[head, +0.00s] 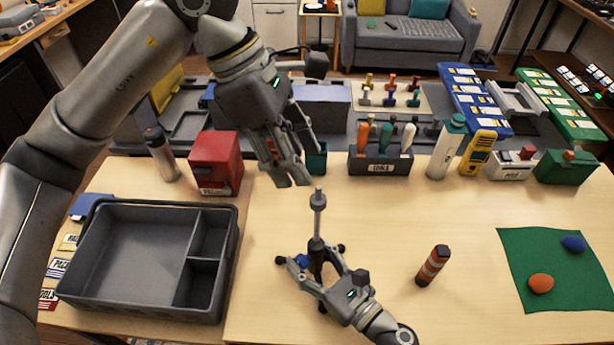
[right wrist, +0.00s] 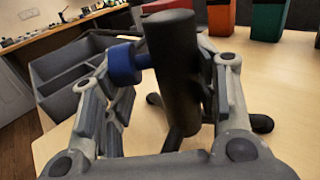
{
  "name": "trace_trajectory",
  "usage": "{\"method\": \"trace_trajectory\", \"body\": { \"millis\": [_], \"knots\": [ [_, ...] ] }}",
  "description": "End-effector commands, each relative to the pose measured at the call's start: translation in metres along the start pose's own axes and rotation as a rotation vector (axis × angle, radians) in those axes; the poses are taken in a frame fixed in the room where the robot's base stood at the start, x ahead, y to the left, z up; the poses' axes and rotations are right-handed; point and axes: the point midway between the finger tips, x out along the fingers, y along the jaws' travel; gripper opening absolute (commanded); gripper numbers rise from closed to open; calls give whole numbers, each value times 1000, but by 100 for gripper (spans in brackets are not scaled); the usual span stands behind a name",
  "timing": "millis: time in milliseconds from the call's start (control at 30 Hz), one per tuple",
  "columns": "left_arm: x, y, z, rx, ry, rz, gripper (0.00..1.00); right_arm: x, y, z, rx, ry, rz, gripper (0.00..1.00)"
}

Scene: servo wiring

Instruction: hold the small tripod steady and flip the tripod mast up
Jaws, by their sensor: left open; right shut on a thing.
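The small tripod (head: 316,247) stands on the table with its dark legs spread. Its grey mast (head: 318,215) points straight up from the dark body and ends in a wider tip. My right gripper (head: 311,275) comes in from the lower right, low at the tripod, and is shut on its body. In the right wrist view the black tripod body (right wrist: 172,70) stands between the right fingers, with a blue knob (right wrist: 123,63) at its left. My left gripper (head: 291,181) is open and empty, just above and left of the mast tip, apart from it.
A grey compartment tray (head: 140,305) stands at the left. A red box (head: 216,165) and a tool holder (head: 380,165) stand behind. The table between tripod and mat is mostly clear.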

Motion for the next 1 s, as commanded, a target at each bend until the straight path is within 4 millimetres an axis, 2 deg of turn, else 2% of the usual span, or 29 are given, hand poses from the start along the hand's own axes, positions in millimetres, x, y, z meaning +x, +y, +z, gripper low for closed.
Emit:
{"method": "trace_trajectory", "body": {
  "millis": [100, 300, 733, 767, 933, 1000],
  "knots": [
    [-23, 0, 0, 0, 0, 2, 44, 0, 0, -2, 3, 3, 0, 20],
    [-44, 0, 0, 0, 0, 0, 44, 0, 0, -2, 3, 3, 1, 20],
    [-48, 0, 0, 0, 0, -1, 44, 0, 1, -1, 4, 2, 1, 20],
    [-48, 0, 0, 0, 0, -1, 44, 0, 1, -1, 4, 2, 1, 57],
    [-48, 0, 0, 0, 0, -1, 44, 0, 0, -1, 3, 1, 1, 79],
    [-48, 0, 0, 0, 0, -1, 44, 0, 0, 0, 2, 0, 0, 79]
  ]
}}
